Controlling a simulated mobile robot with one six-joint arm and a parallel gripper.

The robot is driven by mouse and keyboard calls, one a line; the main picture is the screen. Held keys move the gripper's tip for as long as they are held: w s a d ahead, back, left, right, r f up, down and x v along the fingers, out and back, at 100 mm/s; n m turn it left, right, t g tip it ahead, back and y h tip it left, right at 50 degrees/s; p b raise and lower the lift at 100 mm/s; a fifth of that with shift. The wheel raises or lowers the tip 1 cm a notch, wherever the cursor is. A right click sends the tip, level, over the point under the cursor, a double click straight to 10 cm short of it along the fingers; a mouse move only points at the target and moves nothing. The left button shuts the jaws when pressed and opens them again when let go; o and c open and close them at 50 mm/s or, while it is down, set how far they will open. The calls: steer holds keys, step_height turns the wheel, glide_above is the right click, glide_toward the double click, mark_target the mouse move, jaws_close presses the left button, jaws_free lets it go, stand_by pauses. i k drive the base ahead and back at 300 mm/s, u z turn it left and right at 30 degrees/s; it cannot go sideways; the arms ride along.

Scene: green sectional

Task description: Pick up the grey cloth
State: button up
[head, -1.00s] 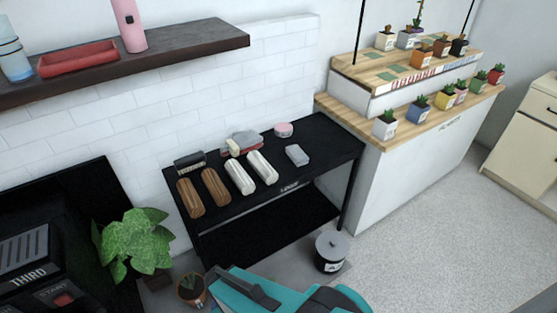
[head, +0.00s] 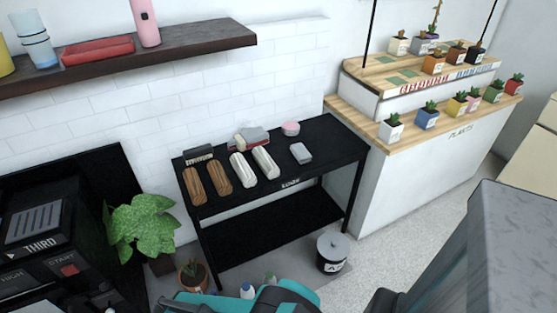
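A black two-level table (head: 335,142) stands against the white tiled wall. A grey folded, cloth-like piece (head: 256,136) lies at the back of its top, with reddish and pale pieces against it. A smaller light grey block-like piece (head: 301,153) lies alone to the right. I cannot tell for sure which is the grey cloth. Two white rolls (head: 265,163) and two brown rolls (head: 218,177) lie in front and to the left. My gripper's fingertips are not visible. Teal parts of my own body show at the bottom edge, away from the table top.
A large grey shape (head: 455,260), probably mine, blocks the lower right. A lidded bin (head: 332,252) stands by the table's right leg. A leafy plant (head: 142,228) is at the left. A plant counter (head: 415,185) adjoins the right. A shelf (head: 150,52) hangs above.

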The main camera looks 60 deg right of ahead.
mark_target(299, 151)
steer(key=u, duration=0.2)
steer(key=k, duration=0.25)
steer(key=u, duration=1.8)
steer(key=k, duration=1.4)
steer(key=z, duration=0.75)
steer(key=k, duration=0.9)
steer(key=z, duration=0.2)
